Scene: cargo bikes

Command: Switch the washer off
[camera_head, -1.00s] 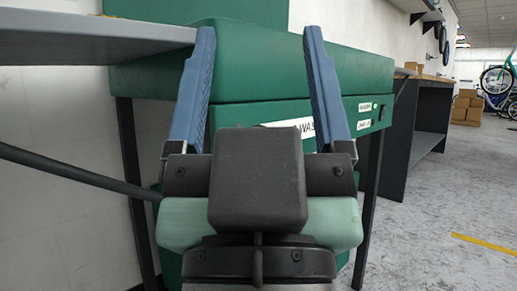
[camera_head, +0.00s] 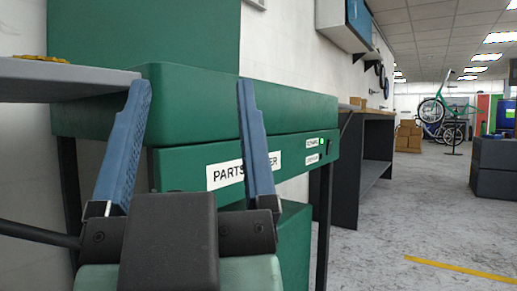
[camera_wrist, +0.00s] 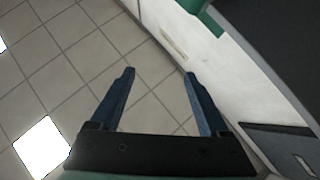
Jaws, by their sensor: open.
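The green parts washer (camera_head: 290,108) stands ahead against the wall in the head view. Its front panel bears a white "PARTS…" label (camera_head: 222,174), partly hidden by my right finger. Two small labels (camera_head: 314,142) sit near the panel's right end; a switch cannot be made out clearly. My gripper (camera_head: 192,86) is open and empty, with two blue fingers pointing up in front of the washer's left and middle part. I cannot tell whether it touches the washer. The wrist view shows my gripper (camera_wrist: 159,73) against the ceiling, with only a bit of green at the top.
A grey shelf (camera_head: 60,80) juts in at the left. A dark workbench (camera_head: 362,165) stands beyond the washer to the right. Cardboard boxes (camera_head: 409,137), a green bike (camera_head: 433,110) and a dark cabinet (camera_head: 494,165) stand farther back. The grey floor at right is open, with a yellow line (camera_head: 460,272).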

